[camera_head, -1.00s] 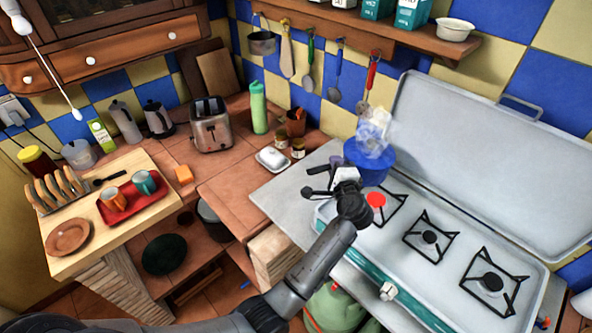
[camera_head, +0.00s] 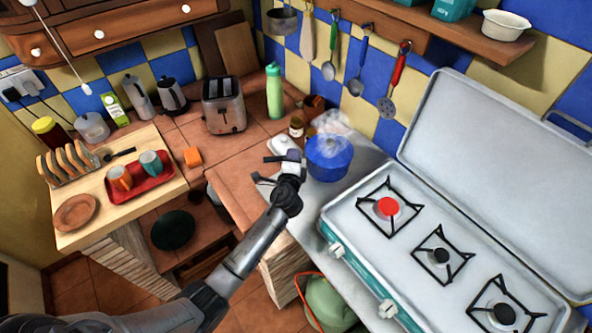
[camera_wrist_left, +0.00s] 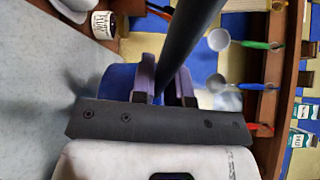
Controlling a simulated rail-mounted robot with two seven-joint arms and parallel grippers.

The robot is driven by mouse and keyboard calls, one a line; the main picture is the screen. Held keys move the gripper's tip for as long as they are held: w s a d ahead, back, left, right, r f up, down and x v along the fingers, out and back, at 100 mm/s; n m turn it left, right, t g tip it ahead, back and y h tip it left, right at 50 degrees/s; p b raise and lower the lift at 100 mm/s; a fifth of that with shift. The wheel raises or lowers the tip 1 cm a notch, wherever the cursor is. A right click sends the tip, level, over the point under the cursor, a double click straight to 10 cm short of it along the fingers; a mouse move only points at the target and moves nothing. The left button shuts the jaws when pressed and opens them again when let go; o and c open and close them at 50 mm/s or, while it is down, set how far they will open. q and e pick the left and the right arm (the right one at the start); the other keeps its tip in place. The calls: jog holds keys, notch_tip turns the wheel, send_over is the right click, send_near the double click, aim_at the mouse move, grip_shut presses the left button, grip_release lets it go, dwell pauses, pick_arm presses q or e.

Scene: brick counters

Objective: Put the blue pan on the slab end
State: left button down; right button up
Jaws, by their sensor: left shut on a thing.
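The blue pan (camera_head: 328,158) is in the head view, upright and steaming, over the far part of the pale grey slab (camera_head: 312,205) left of the stove. I cannot tell whether it touches the slab. My left gripper (camera_head: 286,168) is on the pan's left side. In the wrist view the left gripper's fingers (camera_wrist_left: 165,82) are shut on the pan's dark handle, and part of the blue pan (camera_wrist_left: 115,82) shows behind them. The grey slab (camera_wrist_left: 50,75) carries a shadow there. My right gripper is not in view.
The stove (camera_head: 345,222) stands right of the slab, with a glowing red burner (camera_head: 387,206) and its lid raised. A butter dish (camera_head: 284,146) and small jars (camera_head: 296,128) stand close behind the gripper. Utensils hang above. The slab's front part is clear.

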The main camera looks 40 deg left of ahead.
pick_arm(q)
jog(key=shift+w+f+b, duration=0.1)
jog(key=shift+f+b, duration=0.75)
jog(key=shift+f, duration=1.75)
jog(key=shift+f, duration=0.15)
jog(key=c, duration=1.1)
grip_release()
